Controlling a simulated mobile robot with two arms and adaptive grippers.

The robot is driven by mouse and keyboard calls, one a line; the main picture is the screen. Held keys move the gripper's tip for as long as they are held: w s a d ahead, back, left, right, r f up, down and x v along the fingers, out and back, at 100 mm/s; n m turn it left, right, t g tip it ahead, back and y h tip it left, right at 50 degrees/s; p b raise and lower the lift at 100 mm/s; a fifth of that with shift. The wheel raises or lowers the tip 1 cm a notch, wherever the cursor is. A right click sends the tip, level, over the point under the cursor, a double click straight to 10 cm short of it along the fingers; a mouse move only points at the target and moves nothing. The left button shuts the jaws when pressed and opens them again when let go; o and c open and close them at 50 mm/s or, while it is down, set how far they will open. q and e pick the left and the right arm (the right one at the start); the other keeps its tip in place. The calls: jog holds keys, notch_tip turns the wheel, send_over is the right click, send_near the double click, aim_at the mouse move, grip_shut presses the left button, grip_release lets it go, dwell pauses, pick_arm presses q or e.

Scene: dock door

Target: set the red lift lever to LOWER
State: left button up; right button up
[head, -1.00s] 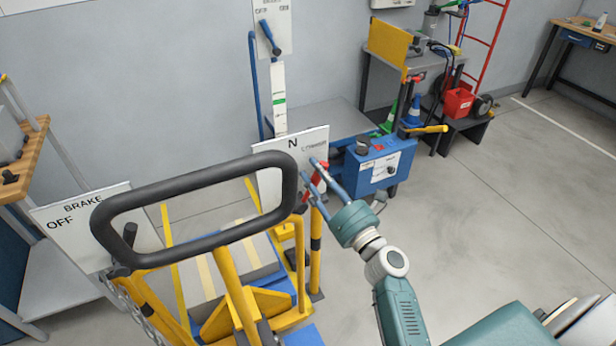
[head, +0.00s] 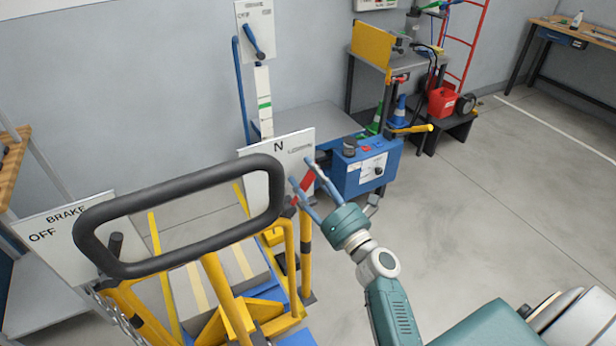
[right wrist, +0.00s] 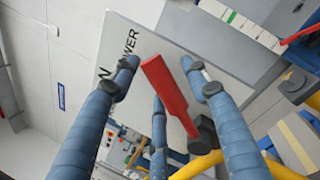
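The red lift lever (head: 304,186) is on the yellow cart's far right side, in front of a white sign plate (head: 262,172) marked N and a smaller word. It tilts up and to the right, toward that word. In the right wrist view, the lever (right wrist: 165,88) stands between my right gripper's blue fingers, beside the letters "OWER". My right gripper (head: 300,170) is open around the lever; I see gaps beside it and no clear grip. The fingers (right wrist: 160,62) also show in the wrist view. My left gripper is not in view.
The black cart handle (head: 180,215) is left of my right gripper. A BRAKE OFF plate (head: 60,228) is at the left. A blue control box (head: 368,170) stands just behind and right of the lever. Clear floor (head: 480,210) lies to the right.

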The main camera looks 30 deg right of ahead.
jog(key=shift+s+f, duration=0.15)
jog(key=shift+s, duration=0.1)
jog(key=v, duration=1.1)
jog(key=shift+s, duration=0.25)
jog(key=shift+d, duration=0.1)
